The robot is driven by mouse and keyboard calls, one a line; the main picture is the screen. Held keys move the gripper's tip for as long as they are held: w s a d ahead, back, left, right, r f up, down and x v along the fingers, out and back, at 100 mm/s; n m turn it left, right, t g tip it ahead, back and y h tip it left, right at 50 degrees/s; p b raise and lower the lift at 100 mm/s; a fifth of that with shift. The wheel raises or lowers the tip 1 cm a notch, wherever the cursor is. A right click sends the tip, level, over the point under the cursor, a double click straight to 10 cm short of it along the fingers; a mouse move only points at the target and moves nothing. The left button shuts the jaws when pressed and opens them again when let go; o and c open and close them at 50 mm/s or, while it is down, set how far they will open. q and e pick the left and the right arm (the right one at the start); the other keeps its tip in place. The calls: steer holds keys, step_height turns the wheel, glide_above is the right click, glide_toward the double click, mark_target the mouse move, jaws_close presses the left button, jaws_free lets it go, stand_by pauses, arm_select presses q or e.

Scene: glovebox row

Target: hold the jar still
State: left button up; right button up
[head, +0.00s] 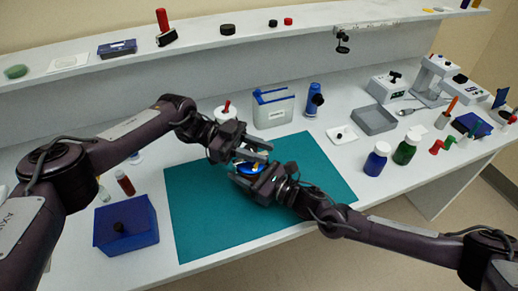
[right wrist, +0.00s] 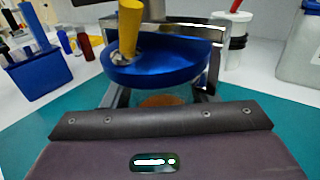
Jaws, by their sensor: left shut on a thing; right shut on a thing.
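The jar shows in the right wrist view as a clear body (right wrist: 165,100) with something orange in it, under a wide blue lid (right wrist: 165,65). A yellow upright piece (right wrist: 131,28) stands at the lid. In the head view the blue lid (head: 248,168) is mostly hidden between the grippers, above the teal mat (head: 215,225). My left gripper (head: 250,153) comes from the far side and appears shut on the lid. My right gripper (head: 244,174) comes from the near right and is shut on the jar below the lid. The exact contacts are partly hidden.
A blue box (head: 127,222) stands left of the mat, with a red vial (head: 125,183) nearby. A white tub (head: 225,113) and a blue-edged container (head: 273,108) stand behind. Blue (head: 377,158) and green (head: 406,149) bottles stand right. Much of the mat is clear.

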arm_select(q)
steer(key=shift+a+f, duration=0.1)
steer(key=shift+a, duration=0.05)
arm_select(e)
steer(key=shift+s+a, duration=0.15)
arm_select(q)
steer(key=o, duration=1)
steer(key=shift+w, duration=0.1)
steer(key=v, duration=1.2)
steer(key=shift+a, duration=0.1)
arm_select(e)
steer(key=shift+f, duration=0.1)
steer(key=o, duration=1.3)
